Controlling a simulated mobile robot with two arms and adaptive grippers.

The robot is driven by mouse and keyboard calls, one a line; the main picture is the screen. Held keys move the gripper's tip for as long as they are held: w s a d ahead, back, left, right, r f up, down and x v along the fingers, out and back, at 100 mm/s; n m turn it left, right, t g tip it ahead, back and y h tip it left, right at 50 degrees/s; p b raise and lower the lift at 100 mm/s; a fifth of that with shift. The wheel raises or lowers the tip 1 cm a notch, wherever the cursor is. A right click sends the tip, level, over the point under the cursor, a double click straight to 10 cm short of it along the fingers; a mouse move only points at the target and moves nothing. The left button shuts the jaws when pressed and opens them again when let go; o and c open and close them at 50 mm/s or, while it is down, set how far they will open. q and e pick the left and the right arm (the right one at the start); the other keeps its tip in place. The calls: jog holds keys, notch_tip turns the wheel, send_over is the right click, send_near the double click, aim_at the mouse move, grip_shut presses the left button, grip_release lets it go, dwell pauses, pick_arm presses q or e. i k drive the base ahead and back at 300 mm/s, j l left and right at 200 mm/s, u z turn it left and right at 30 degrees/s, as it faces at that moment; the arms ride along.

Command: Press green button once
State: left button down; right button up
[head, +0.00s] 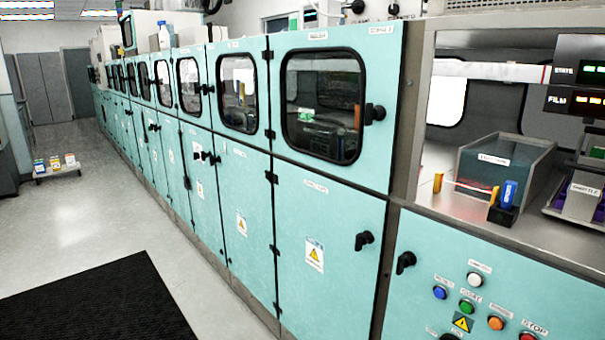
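The green button (467,307) is a small round button on the teal front panel at the lower right of the head view. It sits below a white button (474,279), right of a blue button (440,292) and left of an orange button (496,323). A red button (528,336) is partly cut off at the bottom edge. A yellow warning triangle (463,323) is just below the green button. Neither of my grippers is in view.
A long row of teal cabinets (330,230) with windows and black handles runs to the far left. Above the button panel is an open metal bay with a grey box (506,165) and a blue item (508,194).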

aim_at(465, 308)
jog(key=z, duration=1.1)
